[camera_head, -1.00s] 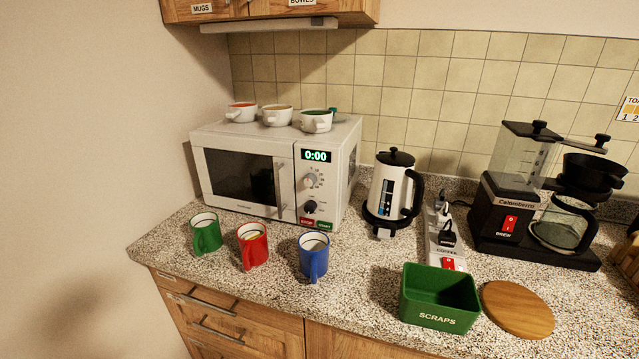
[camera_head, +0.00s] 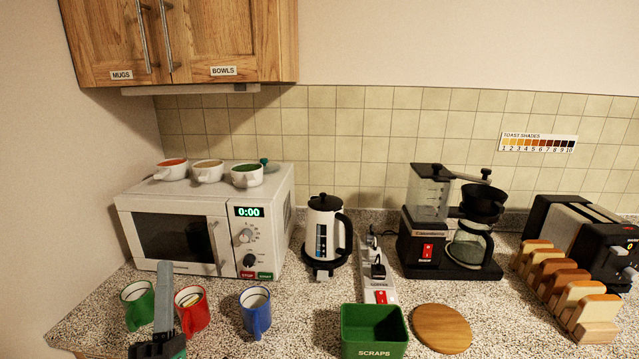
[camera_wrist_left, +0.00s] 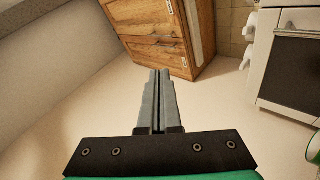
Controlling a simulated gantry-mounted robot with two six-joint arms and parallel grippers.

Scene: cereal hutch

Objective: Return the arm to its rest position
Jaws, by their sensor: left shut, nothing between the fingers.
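My left gripper (camera_head: 164,268) shows at the lower left of the head view, pointing up, in front of the microwave and between the green mug and the red mug in the picture. Its two grey fingers are shut together with nothing between them, as the left wrist view (camera_wrist_left: 158,76) also shows. The arm behind it is mostly outside the frame. My right gripper is not in view.
A green mug (camera_head: 138,306), red mug (camera_head: 193,312) and blue mug (camera_head: 255,313) stand before the microwave (camera_head: 172,235), with bowls on top. The wall cabinet (camera_head: 200,40) is above. Right are a kettle (camera_head: 325,240), scraps bin (camera_head: 374,337), coffee maker (camera_head: 425,245) and toaster (camera_head: 575,235).

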